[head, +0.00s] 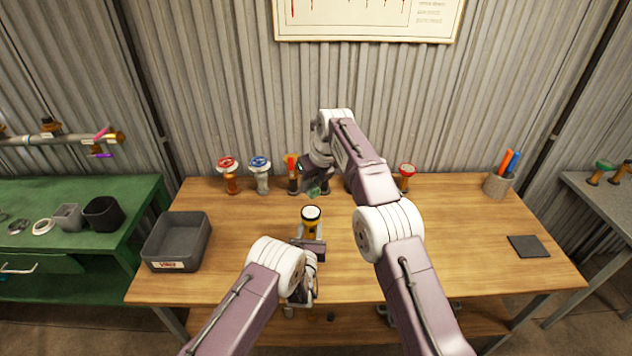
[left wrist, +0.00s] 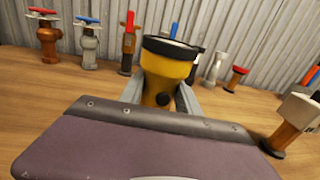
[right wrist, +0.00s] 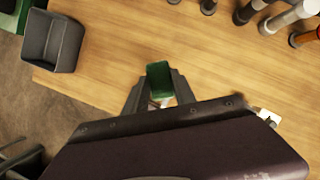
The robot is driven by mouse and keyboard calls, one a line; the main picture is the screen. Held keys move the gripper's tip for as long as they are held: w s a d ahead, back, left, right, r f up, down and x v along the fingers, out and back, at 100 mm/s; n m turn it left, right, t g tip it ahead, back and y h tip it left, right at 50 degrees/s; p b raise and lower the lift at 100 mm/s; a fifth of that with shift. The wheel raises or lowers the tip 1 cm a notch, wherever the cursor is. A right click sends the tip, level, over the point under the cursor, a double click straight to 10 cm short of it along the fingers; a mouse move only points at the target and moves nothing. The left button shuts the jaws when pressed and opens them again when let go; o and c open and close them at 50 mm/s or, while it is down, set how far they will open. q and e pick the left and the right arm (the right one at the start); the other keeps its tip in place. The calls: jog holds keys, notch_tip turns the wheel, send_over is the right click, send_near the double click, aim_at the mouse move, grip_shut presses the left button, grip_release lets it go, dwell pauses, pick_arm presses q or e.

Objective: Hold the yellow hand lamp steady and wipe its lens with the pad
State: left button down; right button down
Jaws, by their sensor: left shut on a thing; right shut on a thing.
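The yellow hand lamp (head: 309,227) stands upright near the middle of the wooden table, its black-rimmed pale lens facing up. My left gripper (head: 308,238) is shut on its body. In the left wrist view the lamp (left wrist: 166,72) sits between the fingers (left wrist: 160,98). The green pad (head: 314,191) is in my right gripper (head: 312,183), above and behind the lamp in the head view, apart from the lens. The right wrist view shows the pad (right wrist: 159,78) between the shut fingers (right wrist: 159,92). The lamp's lower part is partly hidden by my left gripper.
Several valves stand along the back, including a red-wheeled (head: 229,178) and a blue-wheeled one (head: 261,176). A grey bin (head: 151,246) is at left, a pen cup (head: 497,185) and dark square mat (head: 528,246) at right. The table's right front is mostly clear.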

send_over(312, 212)
jog(key=shift+s+f, duration=0.1)
jog(key=shift+f, duration=2.9)
jog(key=v, duration=0.4)
jog(key=w+v, duration=0.1)
jog(key=v, duration=0.1)
jog(key=shift+s+r, duration=0.15)
jog(key=shift+r, duration=0.2)
jog(key=shift+f, duration=0.15)
